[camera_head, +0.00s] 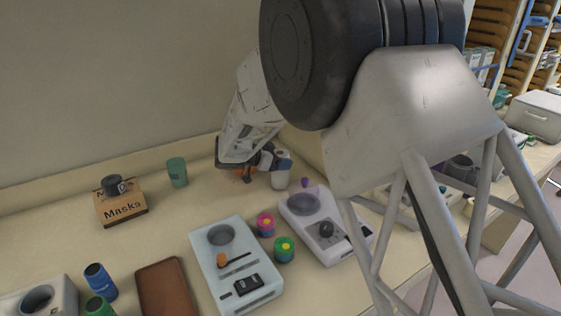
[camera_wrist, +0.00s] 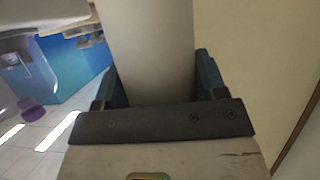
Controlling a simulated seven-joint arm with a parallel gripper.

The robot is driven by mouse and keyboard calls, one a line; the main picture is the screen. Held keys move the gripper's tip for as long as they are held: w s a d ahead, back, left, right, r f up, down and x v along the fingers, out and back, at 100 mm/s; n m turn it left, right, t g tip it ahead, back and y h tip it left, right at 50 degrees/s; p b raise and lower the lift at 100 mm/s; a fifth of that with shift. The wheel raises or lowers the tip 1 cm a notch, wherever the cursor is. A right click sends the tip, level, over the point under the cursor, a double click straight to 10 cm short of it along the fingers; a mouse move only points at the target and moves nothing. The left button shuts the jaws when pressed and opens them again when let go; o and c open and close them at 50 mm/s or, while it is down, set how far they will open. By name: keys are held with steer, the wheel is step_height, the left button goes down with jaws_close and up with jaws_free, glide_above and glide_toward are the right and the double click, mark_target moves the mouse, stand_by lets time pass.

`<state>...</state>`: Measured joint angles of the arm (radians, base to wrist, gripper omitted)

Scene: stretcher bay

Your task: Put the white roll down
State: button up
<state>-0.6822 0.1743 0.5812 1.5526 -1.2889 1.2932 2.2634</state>
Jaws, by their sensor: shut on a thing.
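The white roll (camera_head: 280,180) is upright near the back wall, in the middle of the head view. My gripper (camera_head: 281,161) is shut around its upper part. In the wrist view the roll (camera_wrist: 148,45) shows as a pale column between the two blue-grey fingers of my gripper (camera_wrist: 155,85). Its lower end is close to the counter (camera_head: 215,196); I cannot tell whether it touches.
A green cup (camera_head: 177,172) and a Masks box (camera_head: 121,204) with a dark object on top stand to the left. Two pale devices (camera_head: 236,268) (camera_head: 325,222), small colourful jars (camera_head: 265,224) and a brown pad (camera_head: 168,291) lie in front. Bare counter lies between cup and devices.

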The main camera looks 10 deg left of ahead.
steer(key=shift+f, duration=0.35)
steer(key=shift+f, duration=0.15)
steer(key=o, duration=1.1)
steer(key=shift+c, duration=0.2)
steer(key=v, duration=1.2)
steer(key=shift+r, duration=0.2)
